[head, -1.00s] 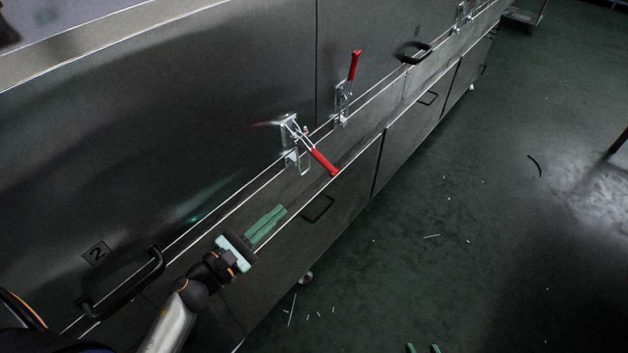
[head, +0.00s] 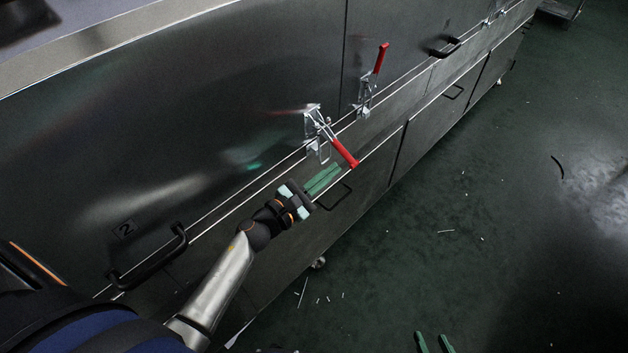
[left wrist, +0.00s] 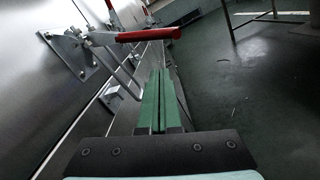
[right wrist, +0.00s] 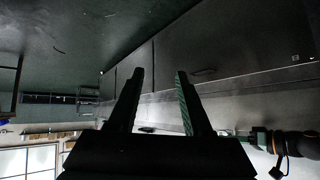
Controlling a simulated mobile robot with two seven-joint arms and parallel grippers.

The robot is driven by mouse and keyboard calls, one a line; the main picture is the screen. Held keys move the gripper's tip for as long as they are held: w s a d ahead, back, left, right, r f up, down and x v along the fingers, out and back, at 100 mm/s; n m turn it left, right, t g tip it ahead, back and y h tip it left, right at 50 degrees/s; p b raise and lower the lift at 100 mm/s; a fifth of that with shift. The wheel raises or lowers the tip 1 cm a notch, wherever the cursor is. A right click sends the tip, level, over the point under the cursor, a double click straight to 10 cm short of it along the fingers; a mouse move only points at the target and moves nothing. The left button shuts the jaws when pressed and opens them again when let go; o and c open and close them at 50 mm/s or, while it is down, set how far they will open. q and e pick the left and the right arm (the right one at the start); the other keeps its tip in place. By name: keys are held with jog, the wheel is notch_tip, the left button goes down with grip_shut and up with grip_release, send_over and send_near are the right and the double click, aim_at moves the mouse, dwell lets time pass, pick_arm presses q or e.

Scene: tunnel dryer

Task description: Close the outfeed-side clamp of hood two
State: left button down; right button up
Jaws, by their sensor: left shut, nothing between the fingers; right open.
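A second clamp with an upright red handle (head: 380,60) sits on the neighbouring panel. Black bar handles stand out from hood two (head: 150,260) and the neighbouring hood (head: 445,48). A lower panel handle (head: 335,198) is just below my left gripper. The floor (head: 500,260) at right is mostly free.

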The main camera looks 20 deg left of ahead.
aim_at(336, 144)
pick_arm(q)
jog(key=shift+d+r+p, duration=0.25)
jog(key=shift+d+r, duration=0.05)
jog(key=shift+r, duration=0.3)
jog(key=shift+d+r+p, duration=0.25)
jog(key=shift+r, duration=0.35)
pick_arm(e)
jog(key=shift+s+d+r, duration=0.25)
jog(key=shift+s+d, duration=0.3)
pick_arm(q)
jog(key=shift+r, duration=0.1)
pick_arm(e)
jog(key=shift+d+r, duration=0.1)
pick_arm(q)
jog(key=shift+s+d+r+n, duration=0.1)
jog(key=shift+d+r+n, duration=0.1)
jog(key=shift+n, duration=0.2)
pick_arm(e)
jog(key=shift+w+d+r, duration=0.1)
jog(key=shift+d+r, duration=0.1)
jog(key=shift+d, duration=0.4)
